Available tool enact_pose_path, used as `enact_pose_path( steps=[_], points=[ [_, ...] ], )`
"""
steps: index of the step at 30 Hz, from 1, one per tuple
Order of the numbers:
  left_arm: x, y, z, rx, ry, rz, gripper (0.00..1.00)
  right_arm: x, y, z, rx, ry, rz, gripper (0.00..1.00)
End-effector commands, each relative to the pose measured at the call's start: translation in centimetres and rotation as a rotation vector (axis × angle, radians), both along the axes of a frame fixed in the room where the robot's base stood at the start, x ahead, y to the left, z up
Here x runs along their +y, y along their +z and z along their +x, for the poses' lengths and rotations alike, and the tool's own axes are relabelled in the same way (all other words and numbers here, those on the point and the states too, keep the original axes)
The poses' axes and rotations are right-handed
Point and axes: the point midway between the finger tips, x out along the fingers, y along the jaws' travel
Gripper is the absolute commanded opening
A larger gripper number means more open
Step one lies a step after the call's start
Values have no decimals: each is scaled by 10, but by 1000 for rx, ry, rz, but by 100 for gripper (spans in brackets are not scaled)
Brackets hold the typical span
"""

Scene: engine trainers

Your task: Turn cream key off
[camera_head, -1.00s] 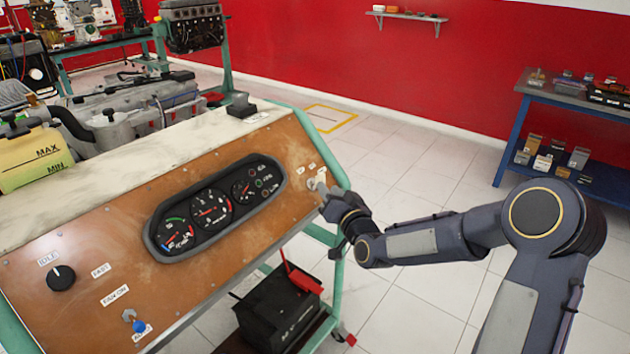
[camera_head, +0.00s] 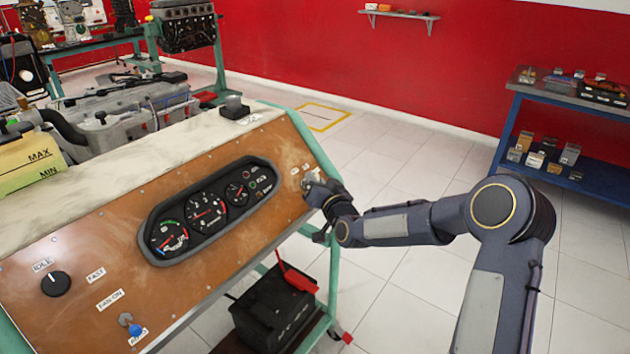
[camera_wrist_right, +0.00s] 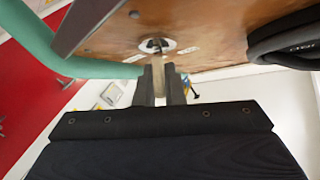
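The engine trainer's brown control panel (camera_head: 110,235) slopes across the head view. At its upper right end is the key switch, whose round metal plate (camera_wrist_right: 167,46) shows in the right wrist view. A pale cream strip, which looks like the cream key (camera_wrist_right: 158,76), stands between the fingers of my right gripper (camera_wrist_right: 160,88), just below the plate. The fingers appear shut on it. In the head view my right gripper (camera_head: 311,190) is at the panel's right end and hides most of the key and switch. The key's turned angle cannot be told. My left gripper is not in view.
The gauge cluster (camera_head: 208,212), a black knob (camera_head: 56,284) and a blue-tipped toggle (camera_head: 135,329) are on the panel. A green frame bar (camera_head: 316,148) edges it closely. A black battery (camera_head: 275,306) sits below. A blue shelf (camera_head: 505,135) stands at right; the floor between is clear.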

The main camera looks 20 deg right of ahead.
Motion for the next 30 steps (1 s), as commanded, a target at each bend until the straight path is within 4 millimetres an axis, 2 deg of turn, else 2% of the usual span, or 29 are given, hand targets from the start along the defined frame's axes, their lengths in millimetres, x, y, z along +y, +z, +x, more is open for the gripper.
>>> enact_pose_path(
  steps=[8,11,18,21,25,30],
  points=[
    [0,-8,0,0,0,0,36,-1,-3,0,-8,9,-9,0],
    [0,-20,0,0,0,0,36,-1,-5,0,-22,28,-25,0],
    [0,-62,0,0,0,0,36,-2,-9,0,-89,121,-113,0],
    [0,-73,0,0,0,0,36,-3,-7,0,-124,174,-159,0],
    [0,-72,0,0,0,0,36,-2,-1,1,-171,246,-221,0],
    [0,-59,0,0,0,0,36,-2,2,0,-226,332,-294,0]
  ],
)
